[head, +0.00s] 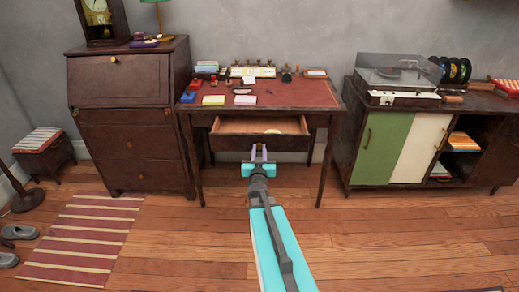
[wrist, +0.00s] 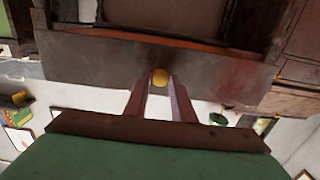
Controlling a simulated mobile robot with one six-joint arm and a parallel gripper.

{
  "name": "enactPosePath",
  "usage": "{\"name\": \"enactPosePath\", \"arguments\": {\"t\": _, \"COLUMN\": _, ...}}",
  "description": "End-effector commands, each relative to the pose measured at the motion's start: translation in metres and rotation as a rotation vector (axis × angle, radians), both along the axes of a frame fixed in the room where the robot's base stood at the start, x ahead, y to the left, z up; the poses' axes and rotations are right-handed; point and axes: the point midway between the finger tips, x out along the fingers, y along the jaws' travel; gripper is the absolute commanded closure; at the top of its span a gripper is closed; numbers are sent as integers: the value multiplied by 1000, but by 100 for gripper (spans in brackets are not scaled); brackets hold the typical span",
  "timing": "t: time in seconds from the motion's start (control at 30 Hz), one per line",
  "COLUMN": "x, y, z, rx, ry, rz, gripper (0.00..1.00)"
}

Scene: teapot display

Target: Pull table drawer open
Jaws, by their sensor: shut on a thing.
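The table (head: 300,95) has a dark wooden frame and a red top, and stands against the wall in the head view. Its drawer (head: 230,142) sticks out from under the top, with its pale inside showing. My gripper (head: 259,152) is at the middle of the drawer front. In the wrist view, a round yellow knob (wrist: 159,75) on the drawer front (wrist: 100,65) sits between the fingertips of my gripper (wrist: 159,85), which is shut on it. The knob is hidden behind the gripper in the head view.
A dark cabinet (head: 125,125) stands close left of the table. A sideboard (head: 385,150) with a record player (head: 398,72) stands to the right. The wooden floor (head: 400,235) in front is mostly clear, with a striped rug (head: 85,235) at left.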

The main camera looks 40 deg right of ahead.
Motion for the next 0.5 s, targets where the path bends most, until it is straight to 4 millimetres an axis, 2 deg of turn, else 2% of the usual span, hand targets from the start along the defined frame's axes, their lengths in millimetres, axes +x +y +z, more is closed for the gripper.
{"name": "enactPosePath", "arguments": {"t": 0.3, "x": -2, "y": -3, "z": 1, "rx": -1, "ry": -2, "rz": -4, "gripper": 100}}
{"name": "enactPosePath", "arguments": {"t": 0.33, "x": -2, "y": -3, "z": 1, "rx": -1, "ry": -2, "rz": -4, "gripper": 74}}
{"name": "enactPosePath", "arguments": {"t": 0.4, "x": -2, "y": -3, "z": 1, "rx": -1, "ry": -2, "rz": -4, "gripper": 62}}
{"name": "enactPosePath", "arguments": {"t": 0.5, "x": -1, "y": -2, "z": 1, "rx": -1, "ry": -1, "rz": -3, "gripper": 59}}
